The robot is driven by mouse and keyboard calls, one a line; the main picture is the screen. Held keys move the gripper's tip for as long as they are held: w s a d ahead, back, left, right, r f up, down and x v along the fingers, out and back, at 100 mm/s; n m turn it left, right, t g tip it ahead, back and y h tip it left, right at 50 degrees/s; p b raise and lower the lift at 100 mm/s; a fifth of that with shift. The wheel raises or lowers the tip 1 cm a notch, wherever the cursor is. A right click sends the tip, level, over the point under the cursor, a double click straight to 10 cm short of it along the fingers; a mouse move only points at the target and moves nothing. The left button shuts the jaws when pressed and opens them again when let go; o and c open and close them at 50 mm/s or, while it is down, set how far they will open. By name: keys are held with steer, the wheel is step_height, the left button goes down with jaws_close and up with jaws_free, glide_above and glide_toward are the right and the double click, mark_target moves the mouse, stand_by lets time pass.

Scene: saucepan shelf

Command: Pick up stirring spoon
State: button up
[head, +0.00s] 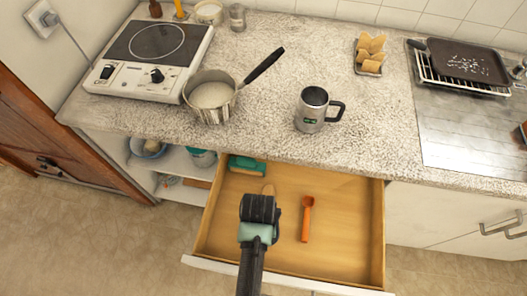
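The open drawer (345,240) holds a few utensils. A light wooden utensil tip (268,188), perhaps the stirring spoon, shows just beyond my gripper (262,200); the rest of it is hidden by the gripper and arm. An orange spoon or scoop (306,220) lies to the right of my gripper, its round end toward the counter. My gripper is over the left half of the drawer, pointing toward the counter. Its fingertips are seen from above and behind, so I cannot tell whether it is open or touches the wooden utensil.
A teal-handled item (247,166) lies at the drawer's back left. Above, the counter (260,130) overhangs, with a saucepan (212,100) and a steel mug (312,112) near its edge. An open shelf (172,160) is left of the drawer. The drawer's right side is clear.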

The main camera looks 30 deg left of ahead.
steer(key=shift+f, duration=0.1)
steer(key=shift+c, duration=0.3)
jaws_close()
step_height(320, 180, up, 10)
steer(key=shift+p, duration=0.45)
steer(key=c, duration=0.8)
jaws_free()
jaws_close()
